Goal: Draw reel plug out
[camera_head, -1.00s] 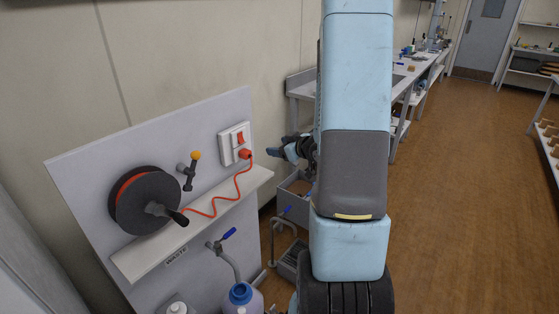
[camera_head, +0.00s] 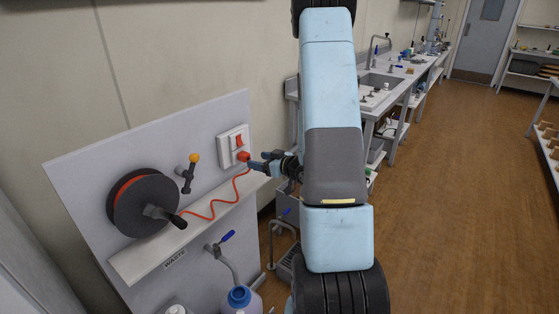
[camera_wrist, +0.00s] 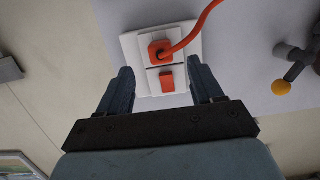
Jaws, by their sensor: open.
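The orange reel plug (camera_head: 243,156) sits in the white wall socket (camera_head: 232,138), below a red switch (camera_head: 239,141). Its orange cord (camera_head: 213,207) runs down to the black cable reel (camera_head: 143,202). My gripper (camera_head: 252,163) is right beside the plug in the head view. There the plug (camera_wrist: 159,51) shows beyond the fingertips, with the switch (camera_wrist: 167,82) nearer the gripper. I cannot tell whether a finger touches the plug.
A yellow-knobbed valve (camera_head: 188,170) stands on the panel left of the socket. A white ledge (camera_head: 150,257) runs below the socket and reel. A sink bench (camera_head: 385,88) stands behind my arm.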

